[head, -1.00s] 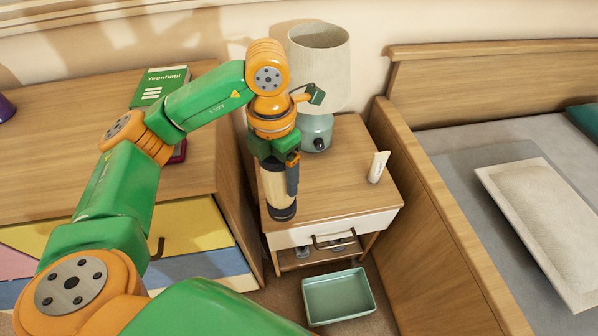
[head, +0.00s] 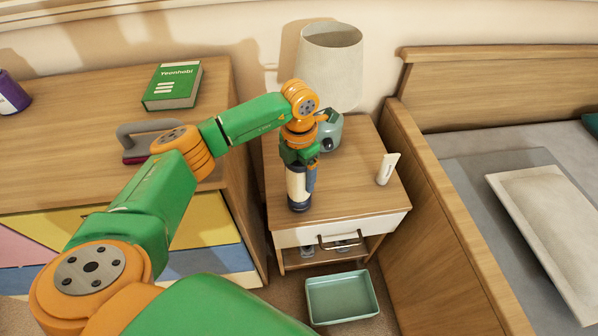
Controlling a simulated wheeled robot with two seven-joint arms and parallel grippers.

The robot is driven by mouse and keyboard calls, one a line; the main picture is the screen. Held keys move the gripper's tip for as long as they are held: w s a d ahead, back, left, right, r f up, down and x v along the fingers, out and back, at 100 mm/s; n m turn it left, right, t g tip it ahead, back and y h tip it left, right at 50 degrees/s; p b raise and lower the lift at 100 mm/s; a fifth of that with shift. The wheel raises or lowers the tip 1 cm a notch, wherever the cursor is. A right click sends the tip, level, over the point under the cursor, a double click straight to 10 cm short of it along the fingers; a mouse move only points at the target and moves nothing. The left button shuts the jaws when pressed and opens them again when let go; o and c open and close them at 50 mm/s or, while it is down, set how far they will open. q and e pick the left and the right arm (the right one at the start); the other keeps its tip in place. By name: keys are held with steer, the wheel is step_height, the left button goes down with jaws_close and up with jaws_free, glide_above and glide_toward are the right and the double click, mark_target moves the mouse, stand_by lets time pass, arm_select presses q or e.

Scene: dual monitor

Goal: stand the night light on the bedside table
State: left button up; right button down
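The night light (head: 297,186) looks like an upright cream cylinder with a dark navy base. My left gripper (head: 301,172) is around it from above, and a dark finger shows against its right side. The gripper hides its top, and it looks shut on the light. The dark base is over the front left part of the bedside table (head: 352,198). I cannot tell whether it touches the tabletop or hangs just above it. My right gripper is out of view.
A table lamp (head: 330,62) stands at the back of the bedside table, partly behind my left arm. A small white tube (head: 387,168) stands at the right. A green tray (head: 342,297) lies on the floor. The dresser (head: 60,130) and bed (head: 455,240) flank the table.

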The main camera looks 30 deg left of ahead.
arm_select(q)
steer(key=shift+o, duration=1.1)
steer(key=shift+r, duration=0.3)
step_height(320, 180, up, 12)
steer(key=shift+f+p, duration=0.1)
steer(key=shift+p, duration=0.25)
steer(key=shift+f, duration=0.1)
